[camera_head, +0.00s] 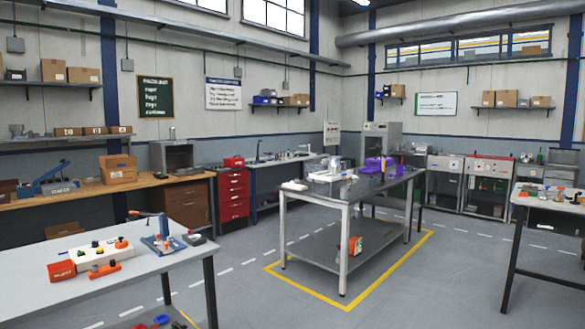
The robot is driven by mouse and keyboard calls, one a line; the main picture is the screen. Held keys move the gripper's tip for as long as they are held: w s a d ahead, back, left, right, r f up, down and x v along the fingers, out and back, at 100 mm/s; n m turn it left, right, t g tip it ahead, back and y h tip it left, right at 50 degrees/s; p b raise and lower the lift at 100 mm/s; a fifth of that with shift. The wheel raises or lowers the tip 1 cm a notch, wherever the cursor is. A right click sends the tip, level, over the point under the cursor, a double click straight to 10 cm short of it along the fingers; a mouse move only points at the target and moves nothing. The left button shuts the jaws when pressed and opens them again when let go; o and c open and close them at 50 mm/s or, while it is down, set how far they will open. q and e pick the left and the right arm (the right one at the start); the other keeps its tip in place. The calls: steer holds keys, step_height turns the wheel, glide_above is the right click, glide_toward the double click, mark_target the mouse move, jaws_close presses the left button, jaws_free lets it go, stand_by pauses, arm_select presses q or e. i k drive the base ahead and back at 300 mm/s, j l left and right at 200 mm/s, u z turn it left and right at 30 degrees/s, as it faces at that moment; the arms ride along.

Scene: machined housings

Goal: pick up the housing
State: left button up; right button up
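Neither of my grippers shows in the head view. Several objects that could be the housing are far off and small, so I cannot tell which one it is. A purple part (374,164) sits on the dark top of the middle table (362,186). A white tray or fixture (326,176) lies to its left on the same table. A blue and grey device (163,238) stands on the near left table.
The near left table (45,262) also holds a white block (90,250) with coloured knobs and a red box (61,271). Yellow floor lines surround the middle table. Another table (553,206) stands at right. Open floor (440,290) lies between the tables.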

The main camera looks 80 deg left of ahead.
mark_target(335, 166)
steer(key=u, duration=2.2)
steer(key=i+l+z, duration=0.35)
steer(key=i, duration=0.75)
steer(key=i+l+z, duration=0.1)
steer(key=i+z, duration=0.3)
steer(key=i, duration=4.15)
steer(key=i+l+u, duration=0.1)
steer(key=i+u, duration=0.3)
steer(key=i+l+u, duration=0.3)
steer(key=i+u, duration=0.15)
steer(key=i, duration=0.2)
steer(key=i+l+u, duration=0.4)
steer(key=i, duration=0.05)
